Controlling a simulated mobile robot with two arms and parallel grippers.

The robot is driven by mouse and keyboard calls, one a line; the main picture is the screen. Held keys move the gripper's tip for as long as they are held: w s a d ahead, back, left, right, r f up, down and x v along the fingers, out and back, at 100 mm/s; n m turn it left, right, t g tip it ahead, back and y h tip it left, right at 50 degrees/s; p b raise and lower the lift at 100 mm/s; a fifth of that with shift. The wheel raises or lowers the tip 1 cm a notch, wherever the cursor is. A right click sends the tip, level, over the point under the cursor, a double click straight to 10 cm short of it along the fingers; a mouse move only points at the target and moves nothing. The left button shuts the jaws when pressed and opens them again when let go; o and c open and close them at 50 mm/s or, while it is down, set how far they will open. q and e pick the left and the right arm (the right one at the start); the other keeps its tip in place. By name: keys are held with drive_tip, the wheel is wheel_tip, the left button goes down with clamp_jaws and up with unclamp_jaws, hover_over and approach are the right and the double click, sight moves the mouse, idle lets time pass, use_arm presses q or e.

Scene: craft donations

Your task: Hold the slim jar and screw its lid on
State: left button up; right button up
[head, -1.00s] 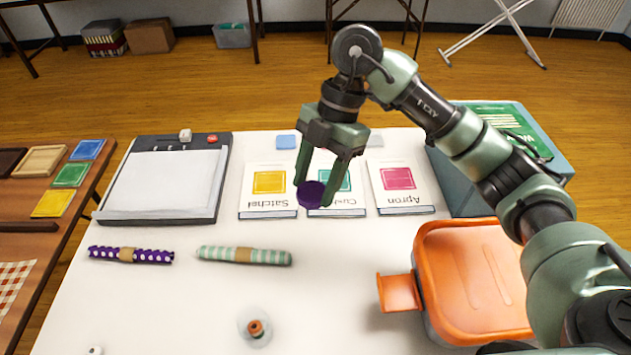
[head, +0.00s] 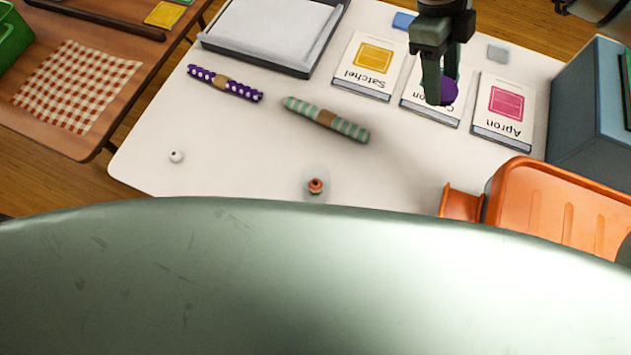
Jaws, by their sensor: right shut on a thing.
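A small clear jar (head: 306,186), seen from nearly above, stands at the near side of the white table with an orange-brown item (head: 316,186) inside it. No lid shows on it. My right gripper (head: 440,92) is shut on a round purple lid (head: 450,92). It holds the lid over the middle card at the back of the table, up and to the right of the jar and well apart from it.
A large curved part of my own body covers the lower view. An orange box (head: 555,205) stands at right, a blue-grey box (head: 585,115) behind it. Purple (head: 248,94) and green-striped (head: 350,129) rolls lie left. A small white object (head: 176,156) sits near the front edge.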

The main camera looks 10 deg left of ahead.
drive_tip(key=n, duration=0.2)
drive_tip(key=n+t, duration=0.1)
drive_tip(key=n, duration=0.1)
drive_tip(key=n+t, duration=0.1)
drive_tip(key=n, duration=0.1)
drive_tip(key=shift+s+d+f+n+h, duration=0.2)
drive_tip(key=shift+d+n+h, duration=0.1)
drive_tip(key=shift+d, duration=0.05)
drive_tip(key=n+t, duration=0.1)
drive_tip(key=n, duration=0.2)
drive_tip(key=n+t, duration=0.1)
drive_tip(key=n, duration=0.1)
drive_tip(key=shift+s+d+f+t+y, duration=0.1)
drive_tip(key=shift+d+t+y, duration=0.2)
drive_tip(key=shift+d+y, duration=0.1)
drive_tip(key=n, duration=0.3)
drive_tip(key=n+t+y, duration=0.1)
drive_tip(key=n, duration=0.2)
drive_tip(key=shift+d+t, duration=0.2)
drive_tip(key=shift+t, duration=0.1)
drive_tip(key=n, duration=0.2)
drive_tip(key=n+y, duration=0.1)
drive_tip(key=shift+d+r+n+t+y, duration=0.2)
drive_tip(key=shift+n+t+y, duration=0.1)
drive_tip(key=shift+n, duration=0.1)
drive_tip(key=n+y, duration=0.1)
drive_tip(key=n, duration=0.2)
drive_tip(key=shift+s, duration=0.1)
